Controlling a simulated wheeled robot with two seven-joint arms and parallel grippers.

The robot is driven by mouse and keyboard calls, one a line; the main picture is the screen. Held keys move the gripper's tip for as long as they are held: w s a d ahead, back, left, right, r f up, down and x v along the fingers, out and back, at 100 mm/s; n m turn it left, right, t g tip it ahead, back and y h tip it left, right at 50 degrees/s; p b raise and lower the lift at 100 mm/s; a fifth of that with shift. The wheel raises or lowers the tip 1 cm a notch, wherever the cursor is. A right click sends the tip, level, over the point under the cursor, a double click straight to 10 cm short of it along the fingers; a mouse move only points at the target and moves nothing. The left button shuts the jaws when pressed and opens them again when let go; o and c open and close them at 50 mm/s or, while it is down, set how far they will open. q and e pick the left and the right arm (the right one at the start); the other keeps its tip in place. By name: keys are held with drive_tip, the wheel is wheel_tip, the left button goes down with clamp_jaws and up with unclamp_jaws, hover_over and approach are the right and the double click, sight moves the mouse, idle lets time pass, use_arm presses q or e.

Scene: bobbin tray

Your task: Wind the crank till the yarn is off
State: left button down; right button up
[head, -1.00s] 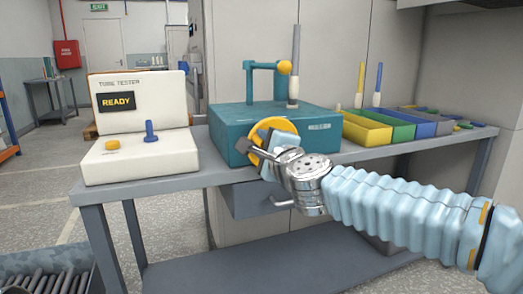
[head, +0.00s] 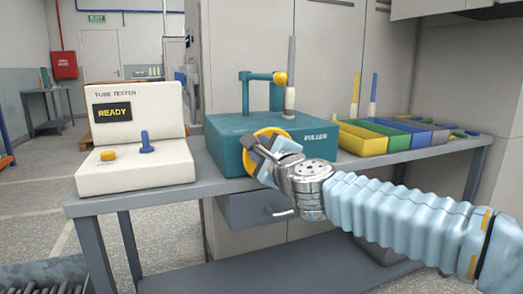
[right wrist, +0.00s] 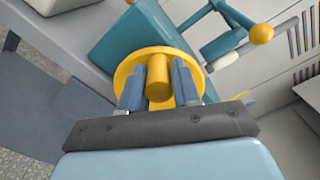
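The teal puller box (head: 229,150) stands on the bench, with a yellow crank disc (head: 249,165) on its front face. In the right wrist view the crank's yellow knob (right wrist: 158,92) sticks out from the disc (right wrist: 126,72). My right gripper (head: 265,150) has a finger on each side of this knob and appears closed on it. A grey tube (head: 291,65) with a white lower part (head: 289,98) stands upright at the box. I cannot tell how much yarn is on it. My left gripper is not in view.
A white tube tester (head: 133,175) reading READY stands at the left of the bench. Yellow, green, blue and grey bins (head: 358,142) line the right side. A teal arm with a yellow ball (head: 280,77) rises above the box. A bin of dark tubes (head: 45,275) is at lower left.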

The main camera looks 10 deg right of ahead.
drive_tip(key=o, duration=0.3)
drive_tip(key=shift+o, duration=0.2)
drive_tip(key=s+d+p, duration=0.1)
drive_tip(key=s, duration=1.2)
drive_tip(key=shift+s+d+p, duration=0.3)
drive_tip(key=shift+s+p, duration=0.05)
drive_tip(key=shift+p, duration=0.05)
